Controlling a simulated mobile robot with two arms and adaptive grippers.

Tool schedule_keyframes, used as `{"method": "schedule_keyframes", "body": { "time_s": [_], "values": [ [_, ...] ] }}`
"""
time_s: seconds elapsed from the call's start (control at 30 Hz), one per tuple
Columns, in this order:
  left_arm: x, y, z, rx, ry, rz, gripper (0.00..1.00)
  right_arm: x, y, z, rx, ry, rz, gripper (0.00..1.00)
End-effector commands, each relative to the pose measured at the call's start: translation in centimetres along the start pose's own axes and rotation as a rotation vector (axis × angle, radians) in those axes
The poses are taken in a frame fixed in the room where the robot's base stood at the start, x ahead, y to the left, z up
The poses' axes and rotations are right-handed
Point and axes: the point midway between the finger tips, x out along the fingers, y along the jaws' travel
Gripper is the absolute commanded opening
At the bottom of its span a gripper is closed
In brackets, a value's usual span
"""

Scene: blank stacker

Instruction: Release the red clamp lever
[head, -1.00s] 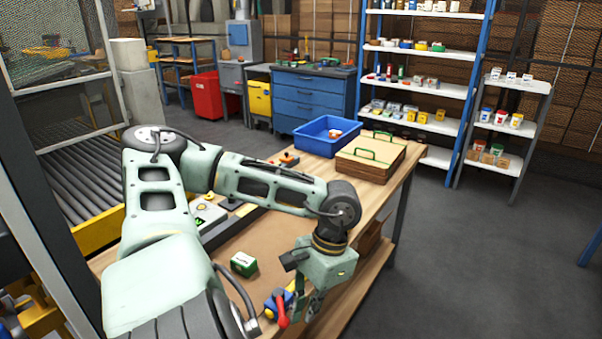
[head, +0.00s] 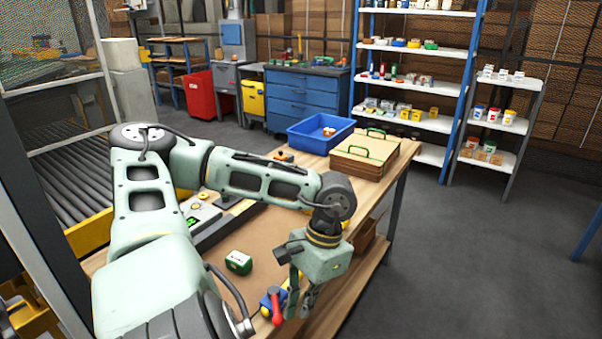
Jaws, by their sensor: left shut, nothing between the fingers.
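The red clamp lever (head: 277,309) stands near the front edge of the wooden workbench (head: 215,271), on a blue and yellow clamp (head: 267,299). My left gripper (head: 298,312) points down just right of the lever, very close to it. Its fingers are shut with nothing between them. I cannot tell from this view whether a finger touches the lever. My right gripper is not in view.
A small green and white box (head: 238,263) lies on the bench left of the clamp. A blue bin (head: 320,138) and a wooden box with green handles (head: 366,152) stand at the bench's far end. Open floor (head: 440,265) lies to the right.

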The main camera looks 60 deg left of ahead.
Motion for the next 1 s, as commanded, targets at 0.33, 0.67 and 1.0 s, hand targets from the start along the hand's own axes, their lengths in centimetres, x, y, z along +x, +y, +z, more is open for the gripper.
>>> {"method": "schedule_keyframes", "body": {
  "time_s": [0.33, 0.67, 1.0],
  "values": [
    [-5.5, 0.1, -0.4, 0.001, 0.012, 0.004, 0.0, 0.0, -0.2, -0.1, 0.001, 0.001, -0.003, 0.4],
    [-6.4, -0.1, -0.4, 0.0, 0.01, 0.001, 0.0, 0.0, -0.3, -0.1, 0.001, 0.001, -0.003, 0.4],
    [-6.4, -0.1, -0.4, 0.0, 0.011, 0.001, 0.0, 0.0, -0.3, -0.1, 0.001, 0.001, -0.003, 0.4]
  ]
}}
